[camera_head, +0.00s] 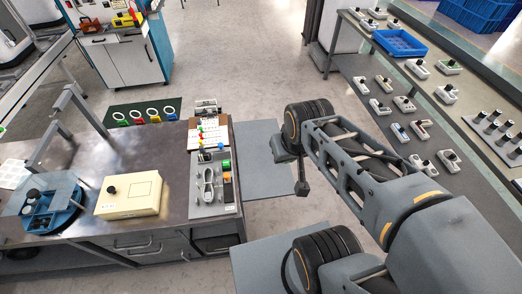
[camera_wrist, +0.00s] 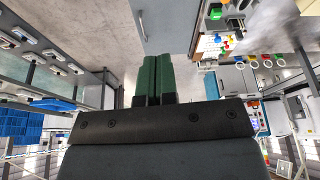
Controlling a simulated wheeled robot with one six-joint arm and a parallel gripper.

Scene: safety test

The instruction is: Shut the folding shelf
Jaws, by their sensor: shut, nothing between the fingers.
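The folding shelf (camera_head: 268,165) is a flat grey panel standing out level from the right side of the workbench. In the wrist view, a grey panel (camera_wrist: 172,28) that appears to be the shelf is beyond the fingers, with a small handle at its edge. My gripper (camera_head: 302,188) hangs downward near the shelf's right edge in the head view. In the wrist view its two green fingers (camera_wrist: 154,78) are together and empty. I cannot tell whether they touch the shelf.
The workbench (camera_head: 82,165) carries a cream box (camera_head: 130,194), a blue round fixture (camera_head: 50,208) and a grey switch panel (camera_head: 214,184) close to the shelf. A long rack (camera_head: 385,128) with several devices and a blue tray (camera_head: 400,43) stands right.

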